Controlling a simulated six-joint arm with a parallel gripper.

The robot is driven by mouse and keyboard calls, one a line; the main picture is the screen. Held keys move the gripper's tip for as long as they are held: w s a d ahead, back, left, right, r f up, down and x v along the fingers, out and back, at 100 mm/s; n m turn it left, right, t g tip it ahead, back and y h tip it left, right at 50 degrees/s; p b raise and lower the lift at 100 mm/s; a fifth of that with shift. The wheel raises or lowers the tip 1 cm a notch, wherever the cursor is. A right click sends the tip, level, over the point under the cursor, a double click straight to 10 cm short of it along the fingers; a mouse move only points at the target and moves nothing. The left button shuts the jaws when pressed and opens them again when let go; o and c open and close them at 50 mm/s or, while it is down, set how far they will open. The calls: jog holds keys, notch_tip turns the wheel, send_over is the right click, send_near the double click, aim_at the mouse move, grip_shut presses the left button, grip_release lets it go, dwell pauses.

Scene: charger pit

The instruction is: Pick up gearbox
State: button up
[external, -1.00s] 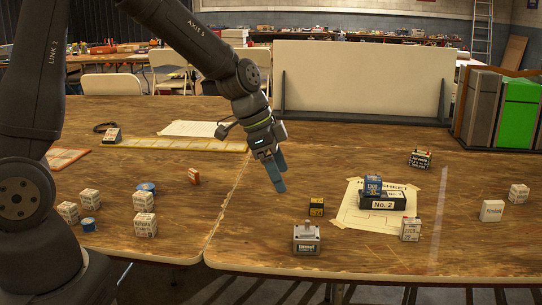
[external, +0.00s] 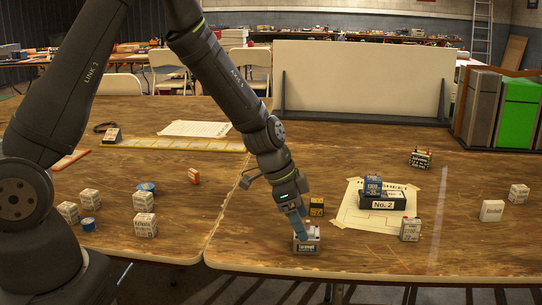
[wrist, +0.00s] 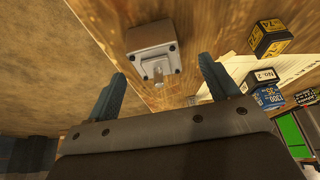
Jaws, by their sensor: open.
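The gearbox looks to be the grey metal block (external: 307,246) with a label on its front, standing near the table's front edge. In the wrist view the grey block (wrist: 152,45) lies beyond the fingertips, roughly between their lines and a little left of centre. My gripper (external: 303,234) is at the top of the block in the external view and overlaps its upper left part. In the wrist view my gripper (wrist: 164,78) is open, with its blue fingers apart and nothing between them. I cannot tell whether a finger touches the block.
The table's front edge is close.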

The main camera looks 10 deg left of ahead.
aim_at(305, 225)
jog(key=x, duration=0.4)
jog(key=shift+s, duration=0.2)
jog(key=c, duration=1.3)
jog(key=shift+c, duration=0.7)
jog(key=shift+r, duration=0.15)
